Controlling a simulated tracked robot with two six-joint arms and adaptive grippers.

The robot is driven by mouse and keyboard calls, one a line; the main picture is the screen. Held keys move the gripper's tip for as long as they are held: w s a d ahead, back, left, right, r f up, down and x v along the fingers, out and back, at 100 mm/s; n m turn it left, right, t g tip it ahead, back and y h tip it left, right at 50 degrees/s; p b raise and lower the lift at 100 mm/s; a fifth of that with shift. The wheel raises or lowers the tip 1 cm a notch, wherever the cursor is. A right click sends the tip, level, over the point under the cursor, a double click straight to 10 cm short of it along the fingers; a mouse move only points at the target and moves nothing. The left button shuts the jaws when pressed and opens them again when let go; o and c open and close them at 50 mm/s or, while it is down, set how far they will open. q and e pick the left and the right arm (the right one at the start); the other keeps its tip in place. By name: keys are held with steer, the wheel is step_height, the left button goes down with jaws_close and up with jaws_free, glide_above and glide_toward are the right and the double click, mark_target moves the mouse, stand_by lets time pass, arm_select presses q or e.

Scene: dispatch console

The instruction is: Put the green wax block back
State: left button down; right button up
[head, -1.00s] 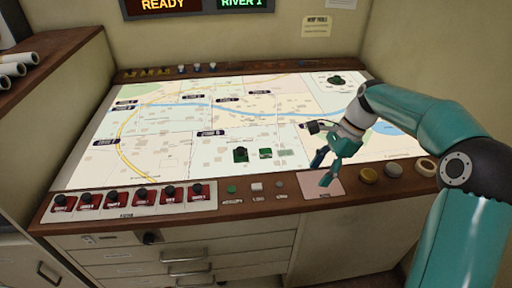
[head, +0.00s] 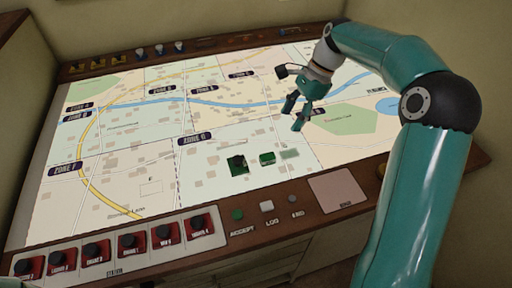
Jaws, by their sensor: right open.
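A small green block (head: 267,158), which looks like the wax block, lies on the lit map table (head: 215,190) below the river, near the front edge. Just left of it is a dark green piece (head: 238,164) with a black top. Just right is a flat pale green rectangle (head: 289,153). My right gripper (head: 293,119) is open and empty, with its fingers above the map, beyond and to the right of the green block and apart from it. My left gripper is not in view.
A pink pad (head: 335,193) lies on the wooden front rim. Left of it are a green button (head: 237,214), a white button (head: 266,207) and a row of red switches (head: 131,245). Yellow and white-blue knobs line the back rim. Much of the map is bare.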

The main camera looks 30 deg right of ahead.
glide_above(268, 155)
steer(key=d, duration=0.1)
steer(key=f, duration=0.6)
steer(key=s+f, duration=0.1)
steer(key=f, duration=0.3)
steer(key=shift+d, duration=0.15)
steer(key=x, duration=0.1)
steer(key=p+x, duration=0.1)
steer(key=x, duration=0.3)
steer(key=shift+w+d+f+p, duration=0.1)
steer(key=shift+d+p, duration=0.2)
steer(key=shift+p, duration=0.05)
steer(key=shift+w+a+f, duration=0.1)
steer(key=shift+a+f, duration=0.1)
steer(key=shift+f, duration=0.3)
jaws_close()
